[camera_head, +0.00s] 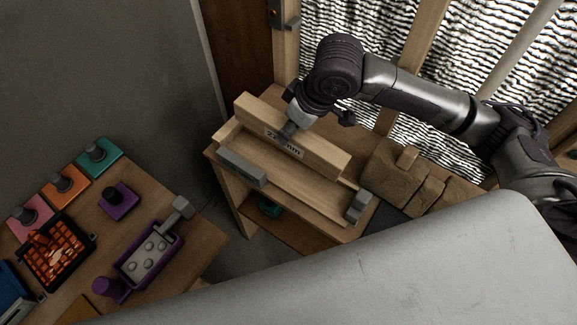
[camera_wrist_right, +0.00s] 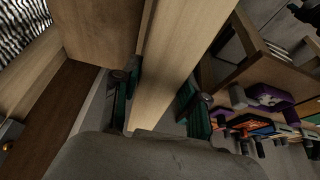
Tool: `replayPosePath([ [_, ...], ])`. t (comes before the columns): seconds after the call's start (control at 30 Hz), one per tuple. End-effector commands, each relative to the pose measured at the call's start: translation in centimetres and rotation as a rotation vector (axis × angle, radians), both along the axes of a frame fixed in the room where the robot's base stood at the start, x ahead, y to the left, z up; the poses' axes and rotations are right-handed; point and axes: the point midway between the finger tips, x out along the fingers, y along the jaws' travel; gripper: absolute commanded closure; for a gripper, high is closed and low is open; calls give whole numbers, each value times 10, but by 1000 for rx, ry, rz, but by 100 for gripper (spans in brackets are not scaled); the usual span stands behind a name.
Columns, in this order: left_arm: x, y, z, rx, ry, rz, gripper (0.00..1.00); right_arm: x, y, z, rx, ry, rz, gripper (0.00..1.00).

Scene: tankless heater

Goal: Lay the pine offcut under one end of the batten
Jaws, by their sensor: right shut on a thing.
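A long pale wooden batten (camera_head: 325,156) with a printed label stands on edge over a small wooden bench (camera_head: 222,163). My right gripper (camera_head: 289,130) comes down on it from above, near the label, and is shut on it. In the right wrist view the batten (camera_wrist_right: 178,60) runs between the two fingers of my right gripper (camera_wrist_right: 163,100). Whether the batten touches the bench cannot be told. My left gripper is out of view.
One grey block (camera_head: 241,167) lies on the bench's front left and another (camera_head: 358,206) at its right end. Brown blocks (camera_head: 392,174) crowd the right. A side table (camera_head: 185,255) at lower left holds coloured trays and tools. A window frame (camera_head: 410,55) stands behind.

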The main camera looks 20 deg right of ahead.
Motion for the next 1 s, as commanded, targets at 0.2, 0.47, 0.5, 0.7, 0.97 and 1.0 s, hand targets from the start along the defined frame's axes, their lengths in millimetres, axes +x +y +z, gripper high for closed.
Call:
replayPosePath([
  [0.2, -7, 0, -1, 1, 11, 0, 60, 1, 4, -1, 5, -8, 46, 100],
  [0.47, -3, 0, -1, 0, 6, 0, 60, 0, 4, -17, 3, -3, 43, 100],
  [0.5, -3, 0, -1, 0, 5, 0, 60, -1, 3, -25, 2, -2, 43, 100],
  [0.7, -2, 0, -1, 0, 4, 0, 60, 0, 4, -50, 3, -6, 43, 100],
  [0.97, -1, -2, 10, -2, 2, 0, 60, 0, 3, -81, 3, -1, 42, 100],
  [1.0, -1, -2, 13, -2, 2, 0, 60, 0, 3, -87, 2, -2, 42, 100],
])
